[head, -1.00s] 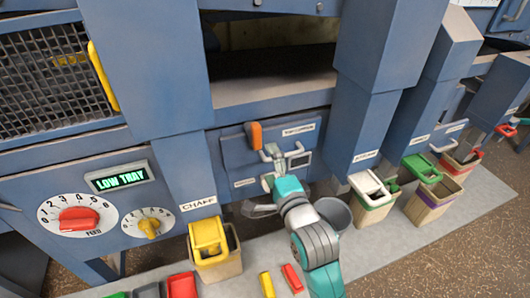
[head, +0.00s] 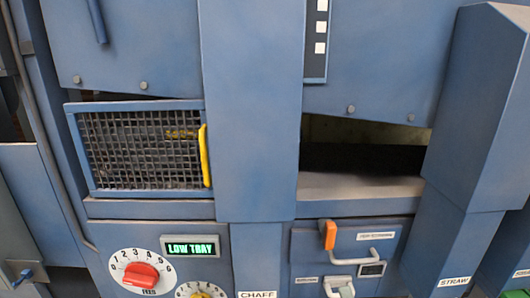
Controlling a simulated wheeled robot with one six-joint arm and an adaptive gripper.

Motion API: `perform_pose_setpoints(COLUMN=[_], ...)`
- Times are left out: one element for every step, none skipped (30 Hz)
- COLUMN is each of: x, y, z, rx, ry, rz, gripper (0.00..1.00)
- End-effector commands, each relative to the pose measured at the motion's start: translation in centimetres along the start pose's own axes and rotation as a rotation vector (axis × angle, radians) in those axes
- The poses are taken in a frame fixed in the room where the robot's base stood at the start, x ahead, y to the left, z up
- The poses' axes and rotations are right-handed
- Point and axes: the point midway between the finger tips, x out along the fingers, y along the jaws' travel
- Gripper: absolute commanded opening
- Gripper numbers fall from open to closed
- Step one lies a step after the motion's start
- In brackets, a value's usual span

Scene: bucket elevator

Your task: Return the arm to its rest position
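My arm and gripper do not show in this head view, so the arm's pose and what the gripper holds cannot be seen. The blue front panel (head: 308,258) of the machine, with an orange lever (head: 328,235) and a light grey handle (head: 376,236), is at the lower right. Another light grey fitting (head: 340,285) is cut by the bottom edge of the picture.
A mesh window (head: 140,150) with a yellow handle (head: 205,155) is at the left. Below it are a green display reading LOW TRAY (head: 190,248), a red dial (head: 141,275) and a yellow dial (head: 201,293). A dark opening (head: 365,160) is right of centre. The floor is out of view.

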Motion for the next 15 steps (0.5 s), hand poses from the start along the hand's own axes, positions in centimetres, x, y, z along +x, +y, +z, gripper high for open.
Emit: perform_pose_setpoints(x=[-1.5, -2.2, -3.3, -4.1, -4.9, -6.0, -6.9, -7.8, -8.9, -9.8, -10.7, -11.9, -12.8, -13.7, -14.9], y=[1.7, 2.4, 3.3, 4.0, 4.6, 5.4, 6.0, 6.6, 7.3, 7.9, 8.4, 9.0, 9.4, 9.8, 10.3], z=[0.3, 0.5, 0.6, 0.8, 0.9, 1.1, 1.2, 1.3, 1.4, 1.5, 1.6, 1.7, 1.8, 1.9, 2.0], rx=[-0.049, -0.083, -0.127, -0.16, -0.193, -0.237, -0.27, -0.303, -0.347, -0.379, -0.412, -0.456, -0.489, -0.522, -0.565], ry=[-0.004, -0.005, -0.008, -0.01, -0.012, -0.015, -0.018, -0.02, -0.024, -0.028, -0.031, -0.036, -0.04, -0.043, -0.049], rz=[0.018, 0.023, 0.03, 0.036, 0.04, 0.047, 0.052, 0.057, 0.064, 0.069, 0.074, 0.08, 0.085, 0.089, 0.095], gripper=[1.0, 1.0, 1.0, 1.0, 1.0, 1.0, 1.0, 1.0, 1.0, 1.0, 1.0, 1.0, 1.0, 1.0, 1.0])
